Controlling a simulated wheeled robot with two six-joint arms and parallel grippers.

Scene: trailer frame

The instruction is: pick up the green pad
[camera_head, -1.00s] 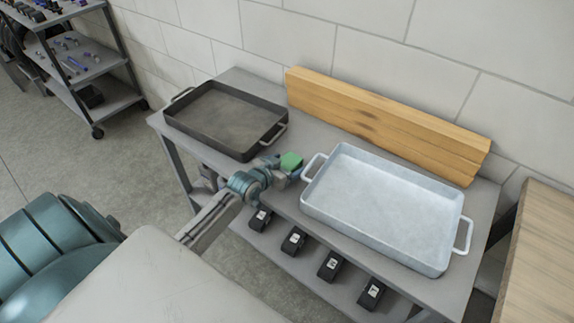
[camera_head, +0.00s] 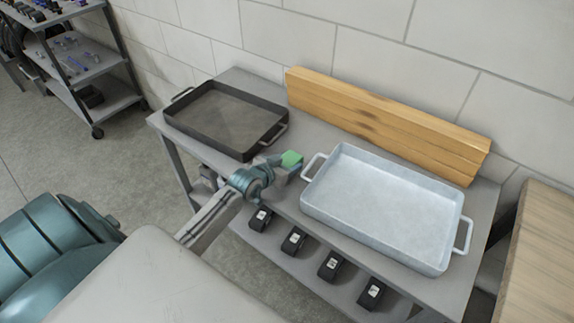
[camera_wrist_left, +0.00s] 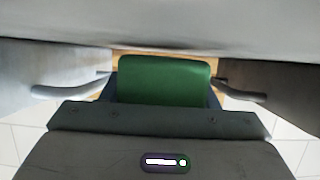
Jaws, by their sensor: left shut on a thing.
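The green pad (camera_head: 291,159) is a small green block at the end of my left arm, between the two trays in the head view. My left gripper (camera_head: 287,167) is shut on it. In the left wrist view the green pad (camera_wrist_left: 164,82) fills the middle, between the fingers, and its lower edge is hidden by the gripper body. I cannot clearly tell in the head view whether the pad is clear of the table. My right gripper is not in view.
A dark tray (camera_head: 176,130) is left of the gripper and a pale blue-white tray (camera_head: 449,262) close on its right, both on the grey table (camera_head: 486,222). Wooden planks (camera_head: 385,125) stand against the wall. Several black boxes (camera_head: 293,240) sit on the lower shelf.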

